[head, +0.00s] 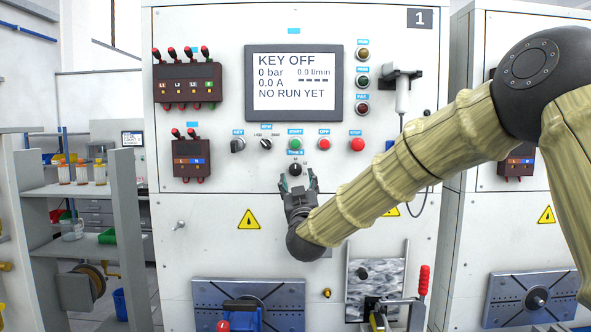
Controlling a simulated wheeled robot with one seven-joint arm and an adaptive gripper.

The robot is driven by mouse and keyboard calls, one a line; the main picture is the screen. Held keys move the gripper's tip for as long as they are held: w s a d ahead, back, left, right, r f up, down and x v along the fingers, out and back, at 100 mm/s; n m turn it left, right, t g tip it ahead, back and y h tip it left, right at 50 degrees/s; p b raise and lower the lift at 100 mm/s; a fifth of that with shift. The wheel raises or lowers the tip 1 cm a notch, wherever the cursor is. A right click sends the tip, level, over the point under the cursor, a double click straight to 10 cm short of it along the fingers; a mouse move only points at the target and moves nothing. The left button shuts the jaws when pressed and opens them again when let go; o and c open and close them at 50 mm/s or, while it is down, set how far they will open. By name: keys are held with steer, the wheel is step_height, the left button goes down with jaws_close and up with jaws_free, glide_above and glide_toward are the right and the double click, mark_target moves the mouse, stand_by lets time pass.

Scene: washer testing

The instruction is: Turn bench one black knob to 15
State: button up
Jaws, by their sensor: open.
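Bench one (220,235) is a tall white cabinet marked with a 1 plate (419,18). A small black knob (295,169) sits on its panel under a blue label, below the green button. Two more dark knobs, the key switch (238,145) and a small selector (266,144), sit in the row above. My gripper (298,183) is open, just below and around the lower side of the black knob. I cannot tell whether its fingers touch the knob. The knob's scale marks are too small to read fully.
The display (293,84) reads KEY OFF and NO RUN YET. A red stop button (357,144) sits up and right of my gripper. A mounting plate with a blue clamp (243,306) and a red-handled clamp (424,280) stick out below. Shelves (95,190) stand at left.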

mark_target(296, 172)
steer(key=shift+p+x, duration=0.95)
steer(key=shift+x, duration=1.7)
steer(key=shift+a, duration=0.15)
steer(key=c, duration=1)
